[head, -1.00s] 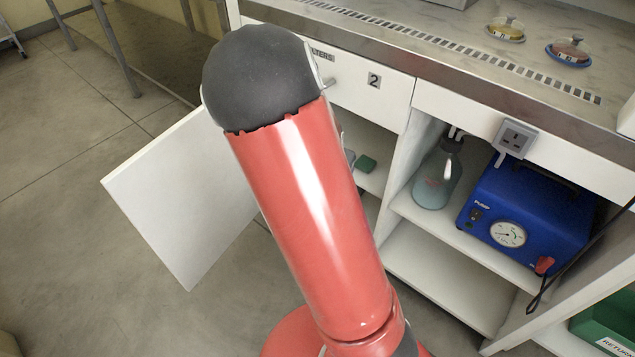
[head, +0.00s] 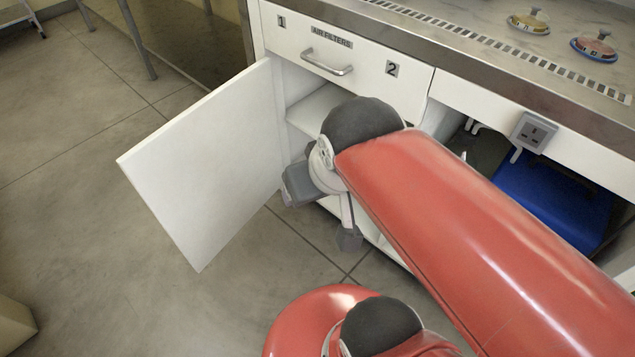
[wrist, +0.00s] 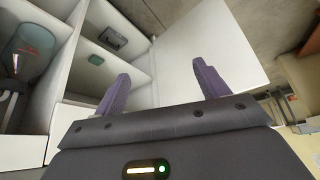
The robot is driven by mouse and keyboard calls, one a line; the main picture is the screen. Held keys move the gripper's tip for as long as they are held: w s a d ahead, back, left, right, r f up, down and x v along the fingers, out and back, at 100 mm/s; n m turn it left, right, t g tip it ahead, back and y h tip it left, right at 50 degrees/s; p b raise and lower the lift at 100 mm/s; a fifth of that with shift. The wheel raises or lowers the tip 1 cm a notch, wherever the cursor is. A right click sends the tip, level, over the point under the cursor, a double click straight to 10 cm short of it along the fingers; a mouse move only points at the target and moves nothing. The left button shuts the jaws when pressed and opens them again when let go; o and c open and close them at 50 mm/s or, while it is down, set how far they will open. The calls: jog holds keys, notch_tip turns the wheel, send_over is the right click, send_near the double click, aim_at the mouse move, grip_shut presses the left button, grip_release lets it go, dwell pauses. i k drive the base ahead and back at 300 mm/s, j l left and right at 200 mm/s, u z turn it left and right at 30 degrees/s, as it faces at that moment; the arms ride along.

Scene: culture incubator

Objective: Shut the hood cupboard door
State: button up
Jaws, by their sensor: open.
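The hood cupboard door (head: 205,165) is a plain white panel. It stands wide open, swung out to the left of the cupboard (head: 310,110) beneath the drawer. In the wrist view the door (wrist: 210,45) spreads beyond the fingers. My gripper (wrist: 162,85) is open, with two purple-grey fingers apart and nothing between them. In the head view my wrist is in front of the cupboard opening, on the inner side of the door. My arm hides part of the opening. I cannot tell whether a finger touches the door.
Above the cupboard is a drawer (head: 345,60) with a metal handle, labelled air filters. The floor left of the door is clear.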

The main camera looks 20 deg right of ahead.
aim_at(206, 172)
jog(key=i+j+z, duration=0.15)
jog(key=j, duration=0.2)
jog(key=j+z, duration=0.15)
jog(key=j, duration=0.25)
jog(key=i+j+z, duration=0.2)
jog(key=j+z, duration=0.3)
jog(key=j, duration=0.2)
jog(key=j+z, duration=0.45)
jog(key=j, duration=0.25)
jog(key=j+z, duration=0.5)
jog(key=j, duration=0.25)
jog(key=k+j+z, duration=0.2)
jog(key=j+z, duration=0.25)
jog(key=j, duration=0.2)
jog(key=k+l, duration=0.15)
jog(key=l, duration=0.2)
